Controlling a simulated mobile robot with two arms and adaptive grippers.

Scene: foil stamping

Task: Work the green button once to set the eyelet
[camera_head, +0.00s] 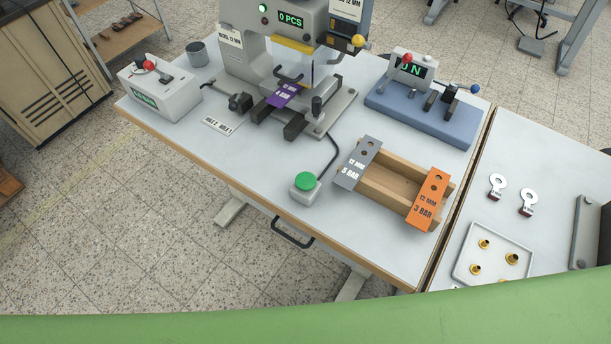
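The green button (306,181) is a round domed cap on a small pale box (305,191) near the front edge of the table. A dark cable runs from the box back toward the press (270,50). The press stands at the back of the table, and its display (291,19) reads 0 PCS. A purple tag (284,94) marked "BAR" lies in the press, under its head. No eyelet can be made out there. Neither of my grippers is in view.
A wooden tray (385,200) holds a grey tag (360,163) and an orange tag (429,199), right of the button. A blue-based gauge (420,110) stands behind it. A white box (160,95) with a red knob is at left. Brass eyelets (475,269) lie in a dish at right.

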